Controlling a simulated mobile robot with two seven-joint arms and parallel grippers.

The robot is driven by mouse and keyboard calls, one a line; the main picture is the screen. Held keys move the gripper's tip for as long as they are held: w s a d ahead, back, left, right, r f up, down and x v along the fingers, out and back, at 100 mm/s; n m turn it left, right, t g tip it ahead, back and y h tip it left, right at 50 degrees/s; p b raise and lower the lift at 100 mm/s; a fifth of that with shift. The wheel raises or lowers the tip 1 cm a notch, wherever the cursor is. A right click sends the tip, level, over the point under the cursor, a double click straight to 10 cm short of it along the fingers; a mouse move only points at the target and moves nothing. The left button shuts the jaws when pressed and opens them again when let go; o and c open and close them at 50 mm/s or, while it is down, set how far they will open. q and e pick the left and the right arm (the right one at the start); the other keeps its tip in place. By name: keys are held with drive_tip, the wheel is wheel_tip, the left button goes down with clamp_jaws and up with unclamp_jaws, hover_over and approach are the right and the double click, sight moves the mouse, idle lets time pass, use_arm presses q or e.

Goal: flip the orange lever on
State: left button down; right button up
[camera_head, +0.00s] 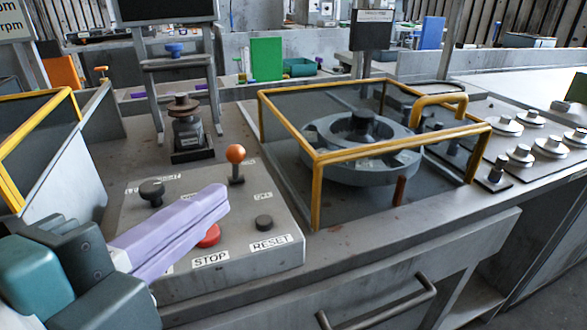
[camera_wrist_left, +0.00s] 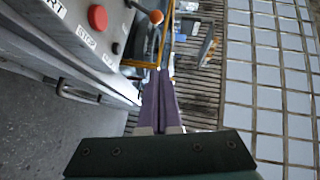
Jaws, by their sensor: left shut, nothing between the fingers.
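The orange lever (camera_head: 236,154) is a round orange ball on a short dark stem, standing near the back of the grey control box (camera_head: 285,222). In the left wrist view the orange ball (camera_wrist_left: 156,17) is at the top, just left of the fingertips. My left gripper (camera_head: 218,196) has long purple fingers, shut and empty, reaching over the box from the left. Its tips are in front of and a little left of the lever, apparently apart from it. The shut fingers also show in the left wrist view (camera_wrist_left: 160,78). My right gripper is not in view.
A red STOP button (camera_head: 209,236) is partly hidden under my fingers. A black RESET button (camera_head: 264,222) and a black knob (camera_head: 152,192) share the box. A yellow-framed guard (camera_head: 316,190) around the round blower housing (camera_head: 360,170) stands at the right. A drawer handle (camera_head: 385,308) is below.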

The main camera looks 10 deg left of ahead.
sight(236, 167)
use_arm(q)
drive_tip(key=shift+d+f, duration=0.1)
drive_tip(key=shift+d, duration=0.05)
drive_tip(key=x, duration=0.9)
drive_tip(key=shift+w, duration=0.25)
drive_tip(key=a, duration=0.1)
drive_tip(key=w+a, duration=0.1)
drive_tip(key=shift+w+a+f+p, duration=0.3)
drive_tip(key=shift+w+f+p, duration=0.05)
drive_tip(key=shift+w+a+f, duration=0.1)
drive_tip(key=shift+w+a, duration=0.05)
drive_tip(key=shift+a, duration=0.25)
